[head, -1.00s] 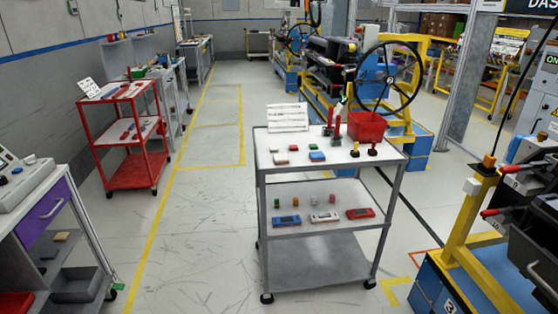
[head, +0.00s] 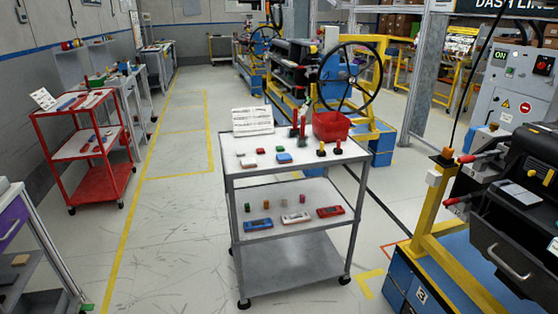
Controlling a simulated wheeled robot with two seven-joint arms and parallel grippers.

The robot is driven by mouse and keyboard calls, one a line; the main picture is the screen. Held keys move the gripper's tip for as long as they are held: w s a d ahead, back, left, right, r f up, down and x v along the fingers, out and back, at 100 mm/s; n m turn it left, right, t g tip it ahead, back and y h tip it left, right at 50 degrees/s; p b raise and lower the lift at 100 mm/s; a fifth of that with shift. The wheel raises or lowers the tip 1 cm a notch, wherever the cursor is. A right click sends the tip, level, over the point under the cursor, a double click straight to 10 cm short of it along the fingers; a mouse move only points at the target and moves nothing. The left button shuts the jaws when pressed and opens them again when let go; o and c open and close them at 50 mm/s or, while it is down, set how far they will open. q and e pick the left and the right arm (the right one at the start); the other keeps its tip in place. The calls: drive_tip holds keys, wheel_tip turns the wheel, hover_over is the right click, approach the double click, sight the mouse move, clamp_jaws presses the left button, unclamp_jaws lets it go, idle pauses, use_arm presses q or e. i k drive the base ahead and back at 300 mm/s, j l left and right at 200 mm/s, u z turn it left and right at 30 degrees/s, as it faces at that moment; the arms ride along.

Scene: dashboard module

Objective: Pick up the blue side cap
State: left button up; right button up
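A small blue piece (head: 284,158), which looks like the blue side cap, lies on the white top shelf of the grey cart (head: 305,166) in the middle of the view. It lies near small red and white pieces, apart from them. A larger blue block (head: 257,224) with a dark window lies on the cart's middle shelf. Neither of my grippers is in view.
A red cart (head: 100,187) stands left, a blue-yellow machine (head: 425,240) right. Floor left of the grey cart is clear.

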sight(284, 158)
drive_tip(key=z, duration=2.5)
drive_tip(key=u, duration=2.4)
drive_tip(key=i+l+u, duration=0.15)
drive_tip(key=i+u, duration=0.25)
drive_tip(key=i, duration=0.4)
